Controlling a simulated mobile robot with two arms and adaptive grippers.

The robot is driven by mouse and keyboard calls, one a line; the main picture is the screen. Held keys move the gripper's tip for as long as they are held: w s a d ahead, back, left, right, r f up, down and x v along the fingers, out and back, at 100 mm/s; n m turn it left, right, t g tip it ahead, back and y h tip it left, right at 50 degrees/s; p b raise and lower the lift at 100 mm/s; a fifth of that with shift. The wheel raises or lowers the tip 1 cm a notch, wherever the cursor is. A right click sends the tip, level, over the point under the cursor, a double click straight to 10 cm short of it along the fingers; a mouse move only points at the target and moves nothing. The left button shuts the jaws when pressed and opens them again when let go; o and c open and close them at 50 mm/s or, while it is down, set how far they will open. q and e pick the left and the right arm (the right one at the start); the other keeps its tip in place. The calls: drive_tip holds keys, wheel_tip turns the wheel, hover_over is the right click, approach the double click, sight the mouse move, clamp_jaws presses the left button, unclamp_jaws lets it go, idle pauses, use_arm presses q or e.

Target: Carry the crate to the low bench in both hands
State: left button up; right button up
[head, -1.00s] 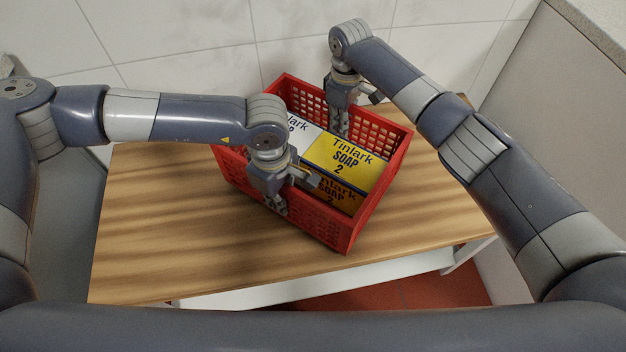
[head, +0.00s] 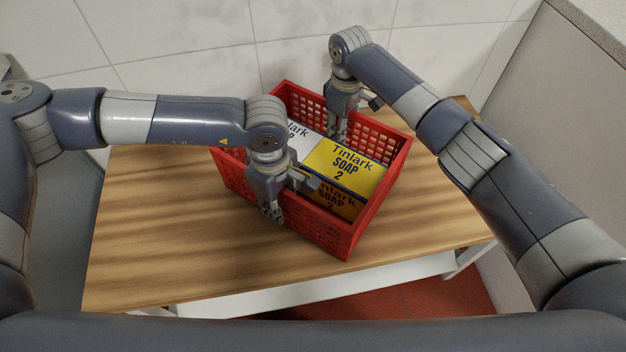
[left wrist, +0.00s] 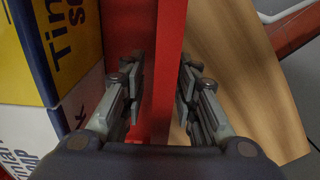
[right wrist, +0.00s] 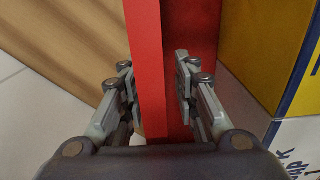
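The red plastic crate (head: 378,205) rests on the wooden top of the low bench (head: 160,230), turned at an angle. It holds yellow and white soap boxes (head: 345,160). My left gripper (head: 275,208) is at the crate's near left wall, and my right gripper (head: 341,128) is at the far wall. In the left wrist view, my open fingers (left wrist: 160,92) stand either side of the red wall (left wrist: 168,45), with a gap showing. In the right wrist view, my open fingers (right wrist: 158,90) also straddle a red wall (right wrist: 147,40).
A white tiled wall (head: 190,40) stands behind the bench. A grey panel with a counter (head: 560,90) is at the right. Bare bench top lies left of the crate. Red floor (head: 420,300) shows below the bench's front edge.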

use_arm(q)
wheel_tip(320, 180, up, 10)
drive_tip(key=shift+f, duration=0.1)
drive_tip(key=shift+r, duration=0.5)
use_arm(e)
drive_tip(key=shift+r, duration=0.15)
wheel_tip(320, 180, up, 12)
drive_tip(key=shift+f, duration=0.1)
use_arm(q)
drive_tip(key=shift+r, duration=0.1)
